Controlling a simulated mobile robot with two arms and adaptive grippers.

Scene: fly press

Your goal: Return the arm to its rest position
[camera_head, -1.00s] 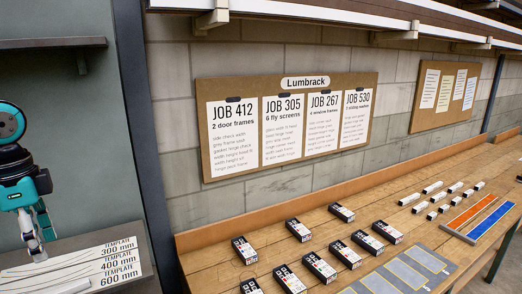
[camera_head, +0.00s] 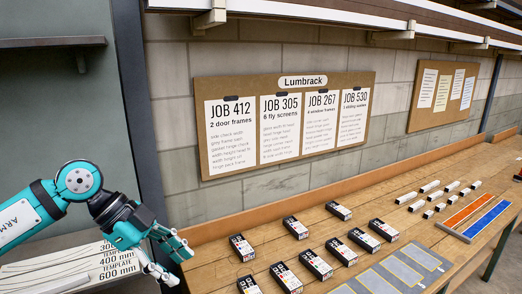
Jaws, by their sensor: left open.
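My left arm comes in from the left, teal and grey, with the word ARM on its upper link. Its gripper (camera_head: 168,262) is open and empty, pointing down to the right. It hangs in front of the template board (camera_head: 75,268) and near the left end of the wooden bench (camera_head: 206,262). A small dark and orange part at the right picture edge may be my right arm; its gripper is not in view.
Several black and white boxes (camera_head: 315,264) stand in rows on the bench. Small white blocks (camera_head: 430,186), a blue strip (camera_head: 487,219) and a grey marked mat (camera_head: 405,270) lie farther right. A job board (camera_head: 285,82) hangs on the wall.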

